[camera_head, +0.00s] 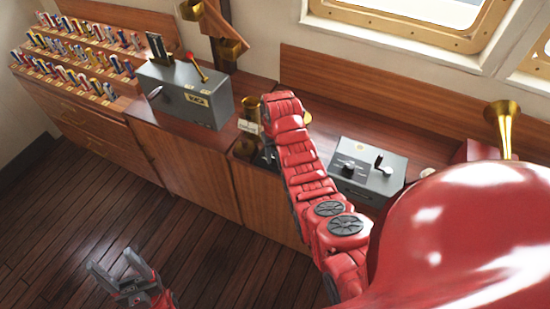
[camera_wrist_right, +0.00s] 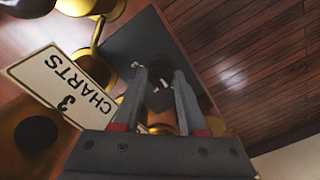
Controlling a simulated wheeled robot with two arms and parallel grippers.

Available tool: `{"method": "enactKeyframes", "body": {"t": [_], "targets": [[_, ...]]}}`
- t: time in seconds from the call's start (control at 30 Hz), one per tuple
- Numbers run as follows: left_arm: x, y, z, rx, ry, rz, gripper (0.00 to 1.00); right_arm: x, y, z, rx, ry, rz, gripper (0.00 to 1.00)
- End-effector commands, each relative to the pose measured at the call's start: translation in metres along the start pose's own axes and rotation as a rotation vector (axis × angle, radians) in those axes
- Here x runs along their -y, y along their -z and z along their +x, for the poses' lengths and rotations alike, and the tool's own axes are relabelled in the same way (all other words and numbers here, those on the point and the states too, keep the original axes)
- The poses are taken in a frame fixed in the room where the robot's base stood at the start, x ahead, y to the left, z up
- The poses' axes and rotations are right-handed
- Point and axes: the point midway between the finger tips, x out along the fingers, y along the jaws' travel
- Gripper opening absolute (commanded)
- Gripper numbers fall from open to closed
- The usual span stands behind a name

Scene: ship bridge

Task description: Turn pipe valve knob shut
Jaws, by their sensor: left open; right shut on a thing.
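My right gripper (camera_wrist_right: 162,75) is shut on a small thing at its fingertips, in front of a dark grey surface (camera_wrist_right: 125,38). It looks like the valve knob, but its shape and angle are unclear. Brass pipework (camera_wrist_right: 85,8) lies beside the fingers, with a "CHARTS 3" label (camera_wrist_right: 68,88) next to it. In the head view the brass fitting (camera_head: 250,108) and its label (camera_head: 248,127) stand at the counter's edge. My right arm hides most of the right gripper there. My left gripper (camera_head: 115,265) is open and empty above the floor at the lower left.
A grey box with a red-tipped lever (camera_head: 185,92) stands left of the fitting. A grey console with knobs (camera_head: 368,170) is right of my right arm. A rack of coloured rolls (camera_head: 75,60) fills the far left. The wooden floor (camera_head: 60,215) is clear.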

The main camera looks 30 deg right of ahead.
Motion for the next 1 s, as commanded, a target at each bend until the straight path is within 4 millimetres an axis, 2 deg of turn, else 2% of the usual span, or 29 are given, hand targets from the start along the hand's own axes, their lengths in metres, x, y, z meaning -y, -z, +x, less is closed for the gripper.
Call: {"method": "enactKeyframes", "body": {"t": [0.57, 0.6, 0.7, 0.77, 1.0], "targets": [[-0.0002, -0.0007, -0.0042, 0.0, 0.0, 0.0, 0.62, 0.0004, -0.0007, 0.0006, 0.003, 0.001, -0.038, 0.0], [-0.0002, -0.0007, -0.0041, 0.0, 0.0, 0.0, 0.62, 0.0004, -0.0007, 0.0006, 0.003, 0.001, -0.038, 0.45], [-0.0002, -0.0007, -0.0042, 0.0, 0.0, 0.0, 0.62, 0.0004, -0.0006, 0.0006, 0.002, 0.001, -0.038, 0.63], [-0.0002, -0.0008, -0.0042, 0.0, 0.0, 0.0, 0.62, 0.0003, -0.0005, 0.0005, 0.002, 0.001, -0.037, 0.71], [-0.0002, -0.0007, -0.0042, 0.0, 0.0, 0.0, 0.62, 0.0001, -0.0003, 0.0002, 0.001, 0.0, -0.037, 0.71]]}}
